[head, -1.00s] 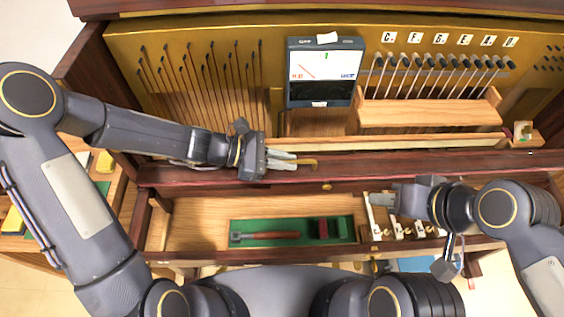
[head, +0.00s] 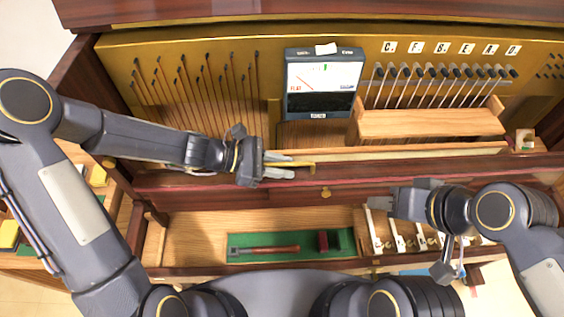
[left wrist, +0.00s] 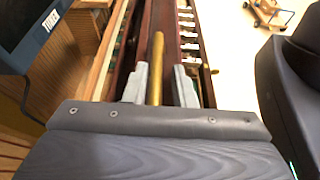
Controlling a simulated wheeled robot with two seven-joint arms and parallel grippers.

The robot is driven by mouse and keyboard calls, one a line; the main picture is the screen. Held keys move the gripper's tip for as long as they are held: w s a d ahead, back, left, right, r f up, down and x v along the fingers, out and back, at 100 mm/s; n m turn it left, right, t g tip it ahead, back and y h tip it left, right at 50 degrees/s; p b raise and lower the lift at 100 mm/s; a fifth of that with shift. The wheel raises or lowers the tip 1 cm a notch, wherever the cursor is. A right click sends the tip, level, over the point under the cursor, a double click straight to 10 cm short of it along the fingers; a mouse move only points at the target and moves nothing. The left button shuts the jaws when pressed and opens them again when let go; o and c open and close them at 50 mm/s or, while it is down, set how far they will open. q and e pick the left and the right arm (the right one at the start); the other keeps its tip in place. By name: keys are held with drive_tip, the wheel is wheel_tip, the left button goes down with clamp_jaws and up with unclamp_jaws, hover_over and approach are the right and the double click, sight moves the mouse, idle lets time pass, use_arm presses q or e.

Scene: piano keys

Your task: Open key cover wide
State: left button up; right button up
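The key cover (head: 400,180) appears to be the long dark red wooden board across the piano, with a small brass knob (head: 325,193) on its front face. How far it is open is hard to tell. My left gripper (head: 290,166) is at the board's upper edge, left of the knob. In the left wrist view its two grey fingers (left wrist: 163,88) are apart, with a brass rod (left wrist: 157,65) between them. The rod lies near the left finger, with a gap at the right finger. My right gripper (head: 380,203) is in front of the board, near the white keys (head: 377,240); its finger gap is unclear.
A tuner (head: 323,105) stands behind the board. Beside it are a wooden block (head: 430,123) and several dark-headed pins. A green tray (head: 345,241) holding a hammer (head: 265,250) and a dark red block (head: 328,240) lies in the front recess. Its left part is bare wood.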

use_arm(q)
drive_tip(key=shift+o, duration=0.6)
drive_tip(key=shift+r, duration=0.15)
drive_tip(key=shift+w+a+r, duration=0.1)
drive_tip(key=shift+a+r, duration=0.05)
drive_tip(key=shift+a, duration=0.05)
drive_tip(key=v, duration=0.7)
drive_tip(key=shift+a+b, duration=0.15)
drive_tip(key=shift+b, duration=0.15)
